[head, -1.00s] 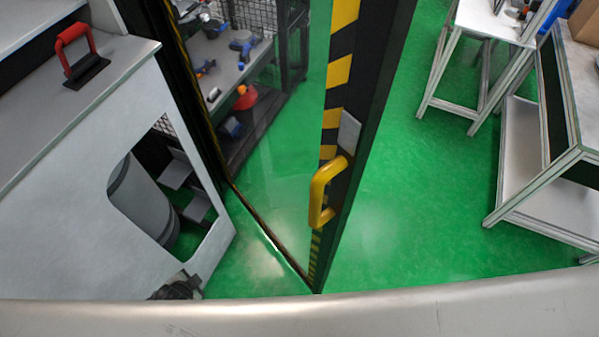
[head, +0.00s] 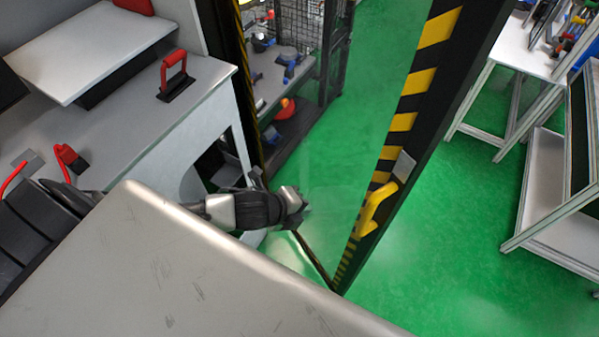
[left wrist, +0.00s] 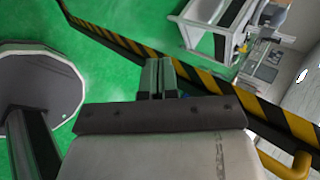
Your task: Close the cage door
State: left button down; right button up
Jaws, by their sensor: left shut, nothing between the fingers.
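The cage door (head: 405,120) has a black frame with yellow stripes and a clear panel. It stands at an angle over the green floor. Its yellow handle (head: 375,208) sits low on the striped edge. My left gripper (head: 303,205) is shut and empty, to the left of the handle and apart from it in the head view. In the left wrist view my closed fingers (left wrist: 162,77) appear in front of the striped frame (left wrist: 205,82); I cannot tell whether they touch it. The handle (left wrist: 292,166) shows there at the lower right. My right gripper is not in view.
A grey bench (head: 205,85) with red handles (head: 174,74) stands at the left, close to my left arm. A mesh rack (head: 300,75) with tools is behind the door. White tables (head: 560,190) stand at the right. Green floor lies open between door and tables.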

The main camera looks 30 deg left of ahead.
aim_at(336, 199)
pick_arm(q)
jog(key=b+x, duration=0.3)
jog(key=x, duration=0.2)
jog(key=w+r+b+x, duration=0.1)
jog(key=b+x, duration=0.1)
jog(key=shift+w+d+f+b, duration=0.2)
jog(key=shift+d+b, duration=0.15)
jog(key=shift+w+d+r, duration=0.1)
jog(key=shift+w+d, duration=0.2)
jog(key=shift+w, duration=0.35)
jog(key=shift+d, duration=0.15)
